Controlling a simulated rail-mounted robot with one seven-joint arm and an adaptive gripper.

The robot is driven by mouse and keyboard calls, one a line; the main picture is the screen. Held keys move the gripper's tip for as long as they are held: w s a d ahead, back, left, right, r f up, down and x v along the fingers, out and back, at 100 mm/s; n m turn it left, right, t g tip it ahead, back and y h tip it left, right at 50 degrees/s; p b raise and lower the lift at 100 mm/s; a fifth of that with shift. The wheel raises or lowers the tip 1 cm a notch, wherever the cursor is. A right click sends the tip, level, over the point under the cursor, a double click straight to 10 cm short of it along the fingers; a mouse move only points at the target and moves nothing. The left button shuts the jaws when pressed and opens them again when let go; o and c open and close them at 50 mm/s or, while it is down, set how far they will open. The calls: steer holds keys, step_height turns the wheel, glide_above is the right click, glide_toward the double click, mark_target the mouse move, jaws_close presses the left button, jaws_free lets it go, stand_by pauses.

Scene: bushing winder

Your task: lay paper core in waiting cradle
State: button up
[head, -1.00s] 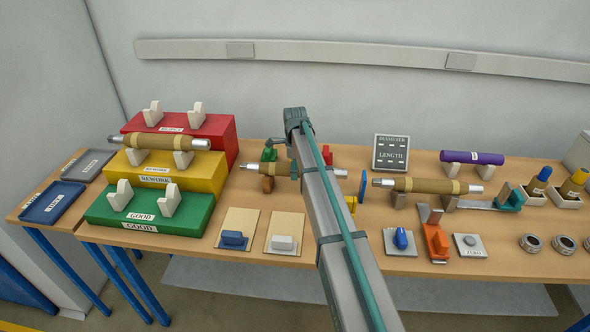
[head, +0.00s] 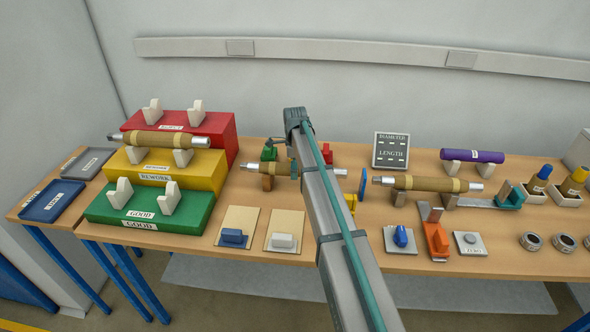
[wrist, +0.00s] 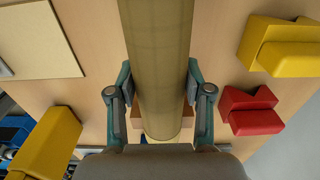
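A tan paper core (wrist: 160,65) runs lengthwise between the two fingers of my gripper (wrist: 160,90) in the wrist view. The fingers lie close along both sides of it; contact is not clear. A brown support block (wrist: 188,117) shows beside the core's lower end. In the head view a tan core with silver ends (head: 268,169) sits at mid-table above a brown block (head: 267,183), partly behind my arm, and my gripper is not clearly visible. Other tan cores rest on the yellow REWORK cradle (head: 202,181) and on a right-hand support (head: 397,200). Which cradle is the waiting cradle is unclear.
Red (head: 222,133) and green GOOD (head: 196,213) stepped stands flank the yellow one; the green stand's white cradle is empty. A purple roll (head: 472,156) lies back right. Red (wrist: 252,110) and yellow (wrist: 280,47) blocks lie right of my fingers in the wrist view.

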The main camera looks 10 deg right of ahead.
steer(key=o, duration=0.5)
steer(key=shift+r, duration=0.1)
step_height(320, 180, up, 12)
stand_by(0.5)
